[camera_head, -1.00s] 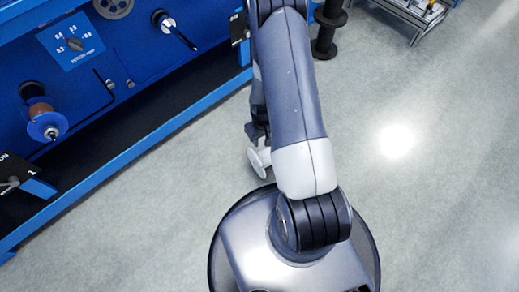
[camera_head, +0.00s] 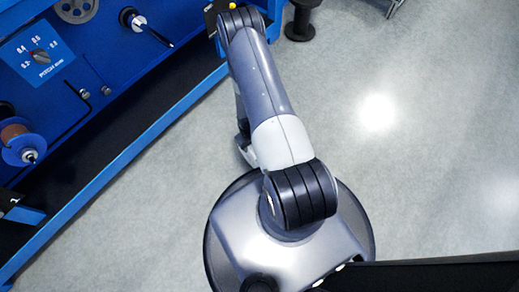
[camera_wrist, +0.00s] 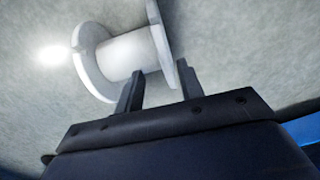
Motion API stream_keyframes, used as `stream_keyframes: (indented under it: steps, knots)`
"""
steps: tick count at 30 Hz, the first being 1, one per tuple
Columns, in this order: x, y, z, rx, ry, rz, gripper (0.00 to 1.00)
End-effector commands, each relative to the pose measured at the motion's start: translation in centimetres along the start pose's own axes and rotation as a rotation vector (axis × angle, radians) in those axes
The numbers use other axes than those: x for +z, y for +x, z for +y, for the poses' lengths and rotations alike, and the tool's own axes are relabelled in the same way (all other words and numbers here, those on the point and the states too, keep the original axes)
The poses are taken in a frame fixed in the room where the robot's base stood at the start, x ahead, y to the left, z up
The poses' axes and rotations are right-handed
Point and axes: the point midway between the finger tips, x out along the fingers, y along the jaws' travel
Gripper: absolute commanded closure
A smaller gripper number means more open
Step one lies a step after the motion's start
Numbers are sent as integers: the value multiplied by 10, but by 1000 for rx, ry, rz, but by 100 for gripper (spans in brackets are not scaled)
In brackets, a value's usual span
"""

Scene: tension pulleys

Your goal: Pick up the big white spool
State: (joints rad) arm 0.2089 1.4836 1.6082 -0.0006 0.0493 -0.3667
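The big white spool (camera_wrist: 122,56) lies in front of my gripper in the wrist view, its axis running roughly across the picture. My gripper (camera_wrist: 160,72) is open, with a clear gap between its dark fingers. The left fingertip overlaps the lower edge of the spool's drum; the right one is at the right flange. Whether they touch it I cannot tell. In the head view the spool (camera_head: 247,152) shows as a small white piece, mostly hidden by my arm, beside my dark gripper (camera_head: 241,137).
A blue machine (camera_head: 100,80) with knobs and a small copper-coloured reel (camera_head: 18,140) stands on the left. A black spool-like stand (camera_head: 300,22) is on the floor at the top. The grey floor to the right (camera_head: 430,140) is clear.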

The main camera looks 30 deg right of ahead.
Motion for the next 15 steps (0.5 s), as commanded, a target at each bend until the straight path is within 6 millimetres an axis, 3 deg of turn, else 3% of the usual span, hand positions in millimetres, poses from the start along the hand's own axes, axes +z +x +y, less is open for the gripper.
stream_keyframes:
  steps: [9, 15]
  knots:
    - [-4, 44, -7, -1, 0, -2, 64]
    - [-5, 50, -7, -1, 1, 0, 64]
